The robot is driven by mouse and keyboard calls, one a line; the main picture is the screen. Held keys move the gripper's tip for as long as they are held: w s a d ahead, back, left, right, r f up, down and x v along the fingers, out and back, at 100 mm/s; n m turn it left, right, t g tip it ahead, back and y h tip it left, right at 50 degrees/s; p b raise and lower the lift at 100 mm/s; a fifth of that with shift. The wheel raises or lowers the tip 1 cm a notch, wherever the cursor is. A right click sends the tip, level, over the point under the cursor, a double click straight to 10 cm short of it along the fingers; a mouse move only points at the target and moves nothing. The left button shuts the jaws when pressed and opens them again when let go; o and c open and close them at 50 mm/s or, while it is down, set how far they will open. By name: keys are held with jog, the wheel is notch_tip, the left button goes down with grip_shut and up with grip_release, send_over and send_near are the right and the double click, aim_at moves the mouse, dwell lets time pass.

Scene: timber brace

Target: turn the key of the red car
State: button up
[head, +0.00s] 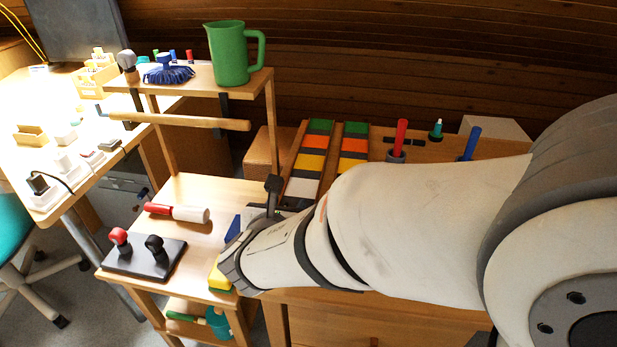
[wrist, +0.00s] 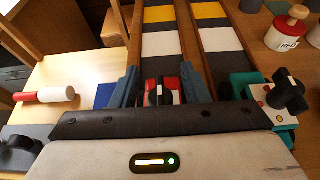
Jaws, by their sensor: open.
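The red car (wrist: 172,83) sits at the near end of the left colour-banded track in the wrist view. Its black key knob (wrist: 160,92) stands up on it, with a white mark on top. My gripper (wrist: 159,78) is open, its two blue-grey fingers one on each side of the knob. I cannot tell whether the fingers touch the car or the knob. My palm hides the near part of the car. In the head view my arm hides the car and my fingers.
A teal car (wrist: 252,92) with a black knob (wrist: 287,91) is close on the right. The left track (head: 309,163) and right track (head: 354,148) run away from me. A red-and-white cylinder (head: 177,212) and a black base with knobs (head: 145,257) lie left. A green jug (head: 232,55) stands on the shelf.

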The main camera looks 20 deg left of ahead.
jog(key=shift+c, duration=0.4)
grip_shut()
jog(key=shift+h+p, duration=0.3)
jog(key=m+h+p, duration=0.3)
jog(key=m+h, duration=0.1)
jog(key=shift+d+r, duration=0.2)
jog(key=shift+d, duration=0.05)
jog(key=m+h+p, duration=0.1)
jog(key=m+g+h+p, duration=0.2)
jog(key=h+p, duration=0.1)
jog(key=shift+s+d+m, duration=0.1)
jog(key=shift+d+m, duration=0.15)
jog(key=shift+m, duration=0.15)
jog(key=m+g+h+p, duration=0.1)
jog(key=m+g, duration=0.1)
jog(key=m+g+h+p, duration=0.1)
jog(key=m+h+p, duration=0.1)
jog(key=m+g+h+p, duration=0.2)
jog(key=shift+s+d+g, duration=0.3)
jog(key=shift+s+d, duration=0.05)
jog(key=m+g+p, duration=0.1)
jog(key=m+g, duration=0.1)
jog(key=m+g+p, duration=0.1)
jog(key=m+g, duration=0.1)
jog(key=m+g+h+p, duration=0.1)
jog(key=g, duration=0.1)
jog(key=shift+s+f+m, duration=0.15)
jog(key=shift+s+m, duration=0.25)
jog(key=shift+g, duration=0.4)
